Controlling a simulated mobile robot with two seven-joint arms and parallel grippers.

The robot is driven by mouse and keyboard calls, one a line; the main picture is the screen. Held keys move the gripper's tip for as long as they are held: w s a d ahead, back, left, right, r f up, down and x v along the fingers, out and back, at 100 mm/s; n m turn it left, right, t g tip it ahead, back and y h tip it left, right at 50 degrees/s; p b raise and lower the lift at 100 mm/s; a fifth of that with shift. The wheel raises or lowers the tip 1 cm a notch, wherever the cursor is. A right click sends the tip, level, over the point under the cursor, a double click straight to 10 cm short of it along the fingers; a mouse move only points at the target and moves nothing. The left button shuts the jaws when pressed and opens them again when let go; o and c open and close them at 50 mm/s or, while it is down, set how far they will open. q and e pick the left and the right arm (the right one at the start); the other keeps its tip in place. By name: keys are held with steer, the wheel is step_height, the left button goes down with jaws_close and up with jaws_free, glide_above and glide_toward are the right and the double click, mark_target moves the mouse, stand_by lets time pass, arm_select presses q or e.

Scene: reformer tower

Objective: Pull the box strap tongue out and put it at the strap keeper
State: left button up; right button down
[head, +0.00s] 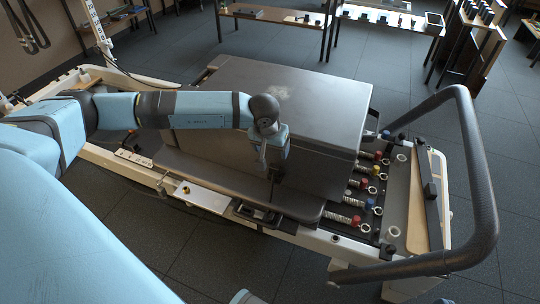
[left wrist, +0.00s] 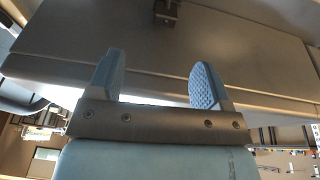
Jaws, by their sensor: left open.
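The large grey box (head: 295,88) sits on the reformer carriage. My left gripper (head: 270,166) is in front of the box's near side, pointing down in the head view. In the left wrist view the gripper (left wrist: 155,75) has its fingers apart with nothing between them. A small dark block (left wrist: 166,12) is fixed on the grey surface beyond the fingertips, apart from them. A dark piece also shows just beside the gripper in the head view. I cannot tell whether either is the strap tongue or the strap keeper. My right gripper is not in view.
A dark fitting (head: 257,214) sits at the carriage's near edge. Springs with coloured ends (head: 360,184) lie right of the box. A curved black bar (head: 478,160) rises at the right end. A table (head: 270,15) stands behind on open floor.

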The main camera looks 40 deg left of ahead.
mark_target(274, 167)
arm_select(q)
steer(key=b+x, duration=0.1)
steer(key=x, duration=0.3)
steer(key=b+x, duration=0.1)
steer(key=x, duration=0.3)
steer(key=a+b+x, duration=0.1)
steer(key=x, duration=0.3)
steer(key=shift+w+a+f, duration=0.1)
steer(key=shift+w+f, duration=0.1)
steer(key=shift+f, duration=0.05)
steer(key=shift+w+f+b, duration=0.15)
steer(key=shift+f+b, duration=0.2)
steer(key=shift+f, duration=0.15)
arm_select(e)
steer(key=r+t, duration=0.1)
steer(key=a+r+y, duration=0.1)
steer(key=r, duration=0.1)
steer(key=a+r+t+y, duration=0.1)
steer(key=r, duration=0.1)
steer(key=shift+s+a+r+t, duration=0.1)
steer(key=shift+s+r+t, duration=0.05)
steer(key=shift+t, duration=0.15)
steer(key=shift+r+y, duration=0.1)
steer(key=shift+y, duration=0.2)
arm_select(q)
steer(key=shift+c, duration=0.4)
jaws_close()
